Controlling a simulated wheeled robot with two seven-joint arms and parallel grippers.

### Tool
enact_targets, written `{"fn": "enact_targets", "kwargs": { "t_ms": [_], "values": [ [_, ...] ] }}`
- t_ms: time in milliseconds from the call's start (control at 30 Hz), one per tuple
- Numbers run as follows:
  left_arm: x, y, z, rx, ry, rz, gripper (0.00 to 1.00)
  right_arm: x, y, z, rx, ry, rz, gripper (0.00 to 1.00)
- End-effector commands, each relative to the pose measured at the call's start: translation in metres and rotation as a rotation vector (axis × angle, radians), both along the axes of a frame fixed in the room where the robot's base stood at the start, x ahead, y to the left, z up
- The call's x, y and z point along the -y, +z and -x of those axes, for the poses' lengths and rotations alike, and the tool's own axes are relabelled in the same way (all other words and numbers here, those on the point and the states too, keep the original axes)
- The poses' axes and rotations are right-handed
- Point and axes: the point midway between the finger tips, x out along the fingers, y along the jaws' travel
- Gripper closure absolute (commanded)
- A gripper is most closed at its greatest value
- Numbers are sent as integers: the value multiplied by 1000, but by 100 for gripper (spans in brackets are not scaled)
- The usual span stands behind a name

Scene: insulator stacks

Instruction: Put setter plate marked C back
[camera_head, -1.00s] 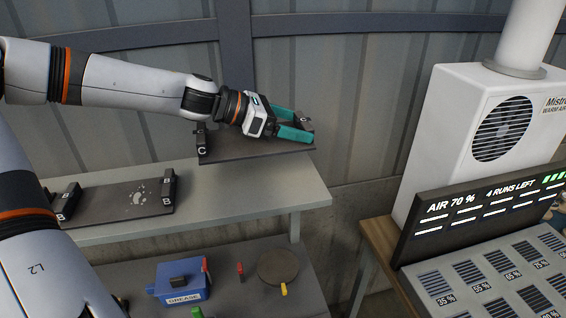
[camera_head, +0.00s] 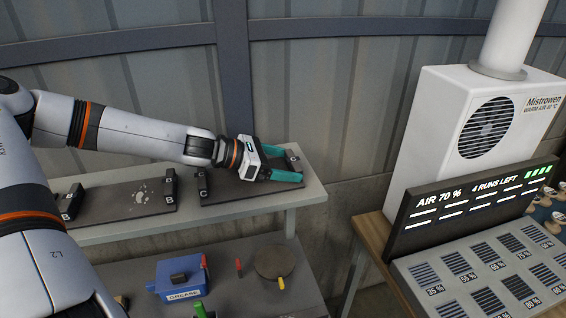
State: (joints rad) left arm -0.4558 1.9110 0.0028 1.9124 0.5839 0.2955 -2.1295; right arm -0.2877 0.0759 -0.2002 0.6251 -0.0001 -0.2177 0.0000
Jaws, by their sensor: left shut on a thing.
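The setter plate marked C (camera_head: 228,190) is a dark flat slab with an upright black block at each end. The left block (camera_head: 203,184) bears a C. My left gripper (camera_head: 292,164), with teal fingers, is shut on the plate near its right block, which is partly hidden by the fingers. The plate lies level at the right end of the grey bench (camera_head: 160,225); I cannot tell if it rests on it or hangs just above. My right gripper is not in view.
The setter plate marked B (camera_head: 120,201) lies on the bench just left of plate C, with a pale patch on it. The lower shelf holds a blue grease box (camera_head: 178,286) and a round disc (camera_head: 274,262). A warm-air unit (camera_head: 470,130) and display (camera_head: 480,200) stand at the right.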

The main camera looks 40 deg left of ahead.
Motion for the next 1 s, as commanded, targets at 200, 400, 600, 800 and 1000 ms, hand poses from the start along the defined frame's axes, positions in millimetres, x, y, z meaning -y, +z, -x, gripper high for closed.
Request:
{"fn": "enact_targets", "kwargs": {
  "t_ms": [200,400,600,800,1000],
  "values": [
    [0,-1,0,0,0,-1,7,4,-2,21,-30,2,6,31],
    [0,-1,0,0,0,-1,0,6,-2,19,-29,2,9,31],
    [-2,3,2,1,0,-2,0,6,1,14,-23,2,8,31],
    [-12,13,13,6,2,-2,0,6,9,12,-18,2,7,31],
    [-24,20,29,5,-1,-3,0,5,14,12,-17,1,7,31]
  ]
}}
